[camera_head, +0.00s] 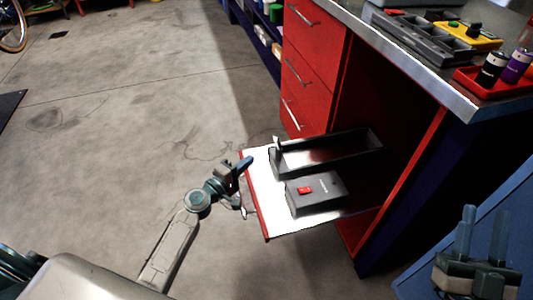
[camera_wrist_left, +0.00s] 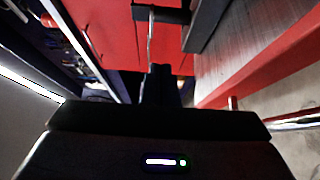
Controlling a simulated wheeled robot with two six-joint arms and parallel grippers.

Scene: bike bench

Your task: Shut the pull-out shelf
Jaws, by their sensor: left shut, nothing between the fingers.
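The pull-out shelf (camera_head: 258,212) is out from the red bench cabinet, with a white top and a red front edge. A dark open tray (camera_head: 330,152) and a grey box with a red part (camera_head: 318,192) stand on it. My left gripper (camera_head: 244,163) is shut and empty, close to the shelf's red front edge near its far corner; I cannot tell whether it touches. In the left wrist view its dark fingers (camera_wrist_left: 160,85) point toward the red drawers, with the shelf's red front (camera_wrist_left: 265,70) at right. My right gripper (camera_head: 482,232) is open and empty at lower right.
Red drawers with handles (camera_head: 305,68) are closed beyond the shelf. The bench top (camera_head: 410,72) holds a grey organiser, a yellow device and a red tray (camera_head: 490,85) with batteries. The shelf bay (camera_head: 385,110) is dark inside. Floor left of the shelf is clear.

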